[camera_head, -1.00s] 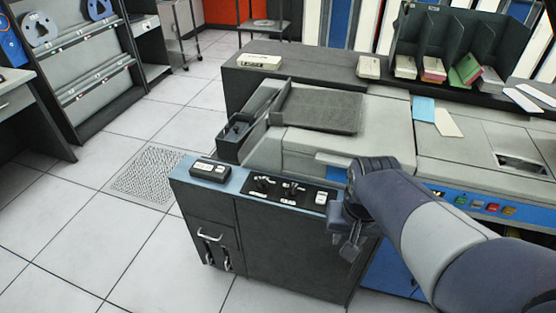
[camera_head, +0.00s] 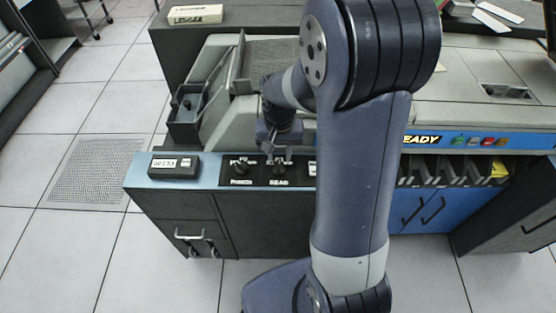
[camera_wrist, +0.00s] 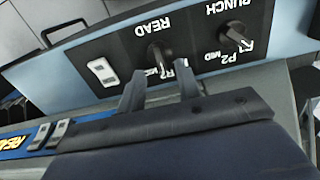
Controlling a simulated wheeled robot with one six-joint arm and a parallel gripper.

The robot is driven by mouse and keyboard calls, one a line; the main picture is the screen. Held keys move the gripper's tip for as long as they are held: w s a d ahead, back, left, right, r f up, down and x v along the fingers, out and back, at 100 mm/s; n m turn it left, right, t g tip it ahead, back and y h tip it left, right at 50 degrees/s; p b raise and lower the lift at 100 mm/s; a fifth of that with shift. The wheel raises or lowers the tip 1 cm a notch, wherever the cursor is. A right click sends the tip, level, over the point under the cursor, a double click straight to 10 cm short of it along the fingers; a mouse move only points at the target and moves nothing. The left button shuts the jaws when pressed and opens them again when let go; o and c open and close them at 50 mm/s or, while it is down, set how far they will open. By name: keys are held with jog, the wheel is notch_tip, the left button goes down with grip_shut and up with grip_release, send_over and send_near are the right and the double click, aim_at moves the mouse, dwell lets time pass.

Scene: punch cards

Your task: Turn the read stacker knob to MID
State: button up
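The read stacker knob (camera_wrist: 161,54) is a dark knob beside the READ label on the black panel, which is upside down in the wrist view. Its lever runs toward the position marks; MID shows, but the finger partly covers the other marks, and the exact setting cannot be told. The knob (camera_head: 279,167) also shows above READ in the head view. My gripper (camera_wrist: 162,88) has its two fingers apart, with the knob just ahead of the gap between them. In the head view my gripper (camera_head: 279,150) is right over the knob. I cannot tell whether it touches.
The similar PUNCH knob (camera_wrist: 234,36) is close beside the read knob. A white rocker switch (camera_wrist: 103,72) is on its other side. A small labelled box (camera_head: 174,166) sits at the cabinet's left end. The card machine's grey body rises behind the panel.

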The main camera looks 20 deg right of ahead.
aim_at(279, 165)
jog(key=shift+f, duration=2)
jog(key=shift+c, duration=0.4)
grip_shut()
